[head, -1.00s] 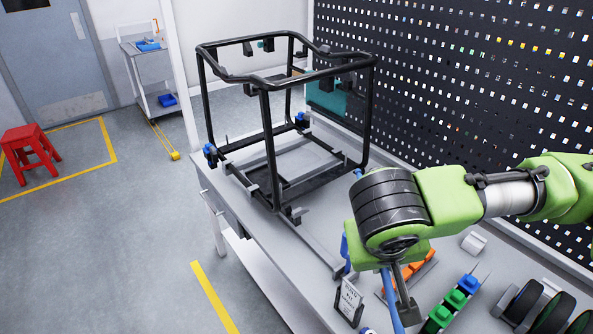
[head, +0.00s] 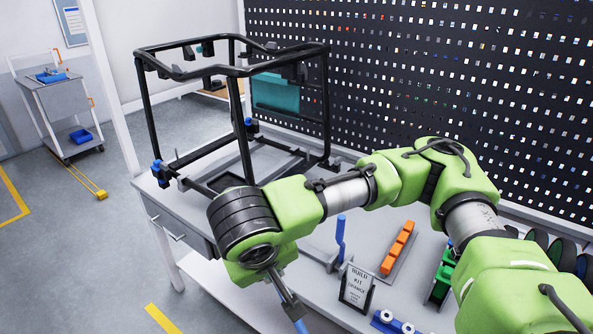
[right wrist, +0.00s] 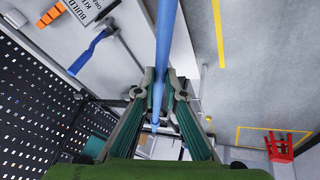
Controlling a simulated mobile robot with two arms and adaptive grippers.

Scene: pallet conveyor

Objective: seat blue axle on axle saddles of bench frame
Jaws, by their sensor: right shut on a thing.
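The black tubular bench frame (head: 237,72) stands upright on the grey workbench in the head view. Small blocks and brackets sit along its rails; I cannot tell which are the axle saddles. My right gripper (head: 290,298) is low in front of the frame, near the bench's front edge. It is shut on the blue axle (head: 299,324), whose lower part leaves the picture. In the right wrist view the axle (right wrist: 162,60) runs lengthwise between the two fingers (right wrist: 158,92), apart from the frame. My left gripper is out of view.
A build-kit sign (head: 357,288), a blue-handled lever (head: 340,238) and orange blocks (head: 397,248) stand on the bench right of my gripper. Green blocks (head: 443,272) are farther right. A perforated panel (head: 400,90) backs the bench. Open floor lies left.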

